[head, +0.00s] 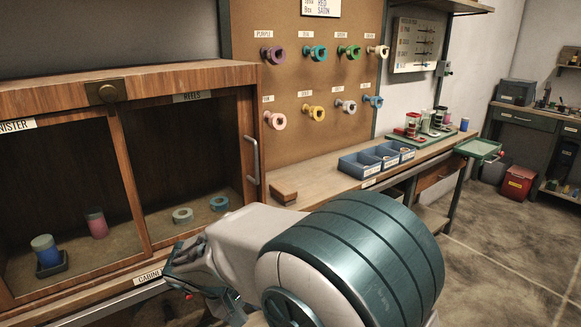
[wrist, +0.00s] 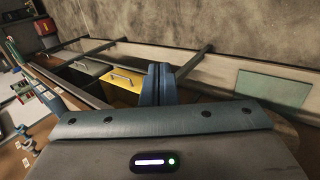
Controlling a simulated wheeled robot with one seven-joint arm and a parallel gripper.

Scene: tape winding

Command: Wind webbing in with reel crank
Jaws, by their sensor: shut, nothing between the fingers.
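My gripper (wrist: 157,84) is shut with its blue fingers together and nothing between them. In the head view, part of the hand shows in front of the cabinet, below the two reels. A grey-green reel (head: 183,215) and a teal-green reel (head: 219,203) lie apart on the cabinet floor in the compartment labelled REELS. On the far bench, small red and green upright devices (head: 415,124) stand on a green base; I cannot tell whether one has the reel crank. No webbing is clearly visible. My gripper touches none of these.
The wooden cabinet (head: 130,78) also holds blue and pink canisters. Coloured spools hang on the pegboard (head: 330,75). Blue bins (head: 362,165) stand on the bench. A green tray (head: 478,148) juts from its end.

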